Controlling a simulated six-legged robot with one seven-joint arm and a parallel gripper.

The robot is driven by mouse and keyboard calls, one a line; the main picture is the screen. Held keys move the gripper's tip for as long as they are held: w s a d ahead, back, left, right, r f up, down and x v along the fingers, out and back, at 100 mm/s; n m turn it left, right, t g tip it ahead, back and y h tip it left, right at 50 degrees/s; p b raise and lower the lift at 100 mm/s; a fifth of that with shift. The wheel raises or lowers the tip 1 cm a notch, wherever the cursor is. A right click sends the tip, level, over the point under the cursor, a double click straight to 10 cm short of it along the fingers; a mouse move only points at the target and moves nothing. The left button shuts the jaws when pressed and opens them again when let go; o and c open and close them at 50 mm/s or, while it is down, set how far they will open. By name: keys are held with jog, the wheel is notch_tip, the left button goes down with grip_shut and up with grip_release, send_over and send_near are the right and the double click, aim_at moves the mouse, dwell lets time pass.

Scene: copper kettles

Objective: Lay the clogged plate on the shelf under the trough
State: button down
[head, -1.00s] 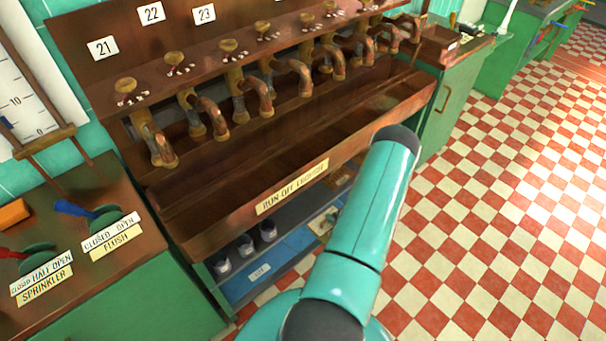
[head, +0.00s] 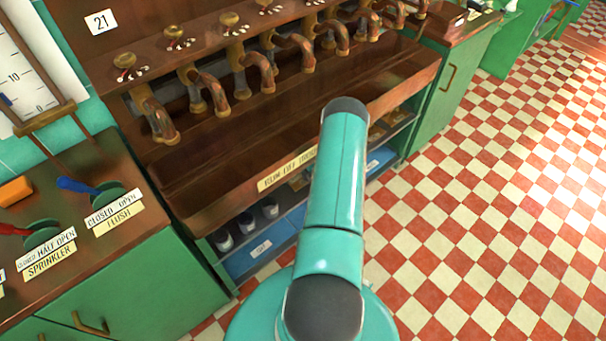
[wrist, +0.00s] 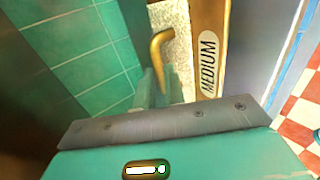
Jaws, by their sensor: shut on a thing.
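In the wrist view my gripper (wrist: 158,92) is shut on a brass hooked handle. The handle seems to belong to a plate with a pale speckled face (wrist: 178,42) and a brass edge labelled MEDIUM; much of it is cut off by the frame. The head view shows neither my gripper nor the plate, only my arm. The run-off trough (head: 221,207) is a long brown wooden box with a yellow label. The shelf (head: 236,268) under it has a blue surface and a small white label. My arm hides its middle.
Curved brass taps (head: 158,122) line the bench above the trough. A green cabinet (head: 110,285) with the sprinkler and flush levers stands at left. The checkered floor (head: 480,220) at right is clear.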

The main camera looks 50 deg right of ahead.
jog(key=shift+d+f, duration=0.1)
jog(key=shift+f, duration=1.6)
jog(key=shift+f, duration=0.1)
jog(key=c, duration=1.5)
grip_release()
jog(key=v, duration=1.2)
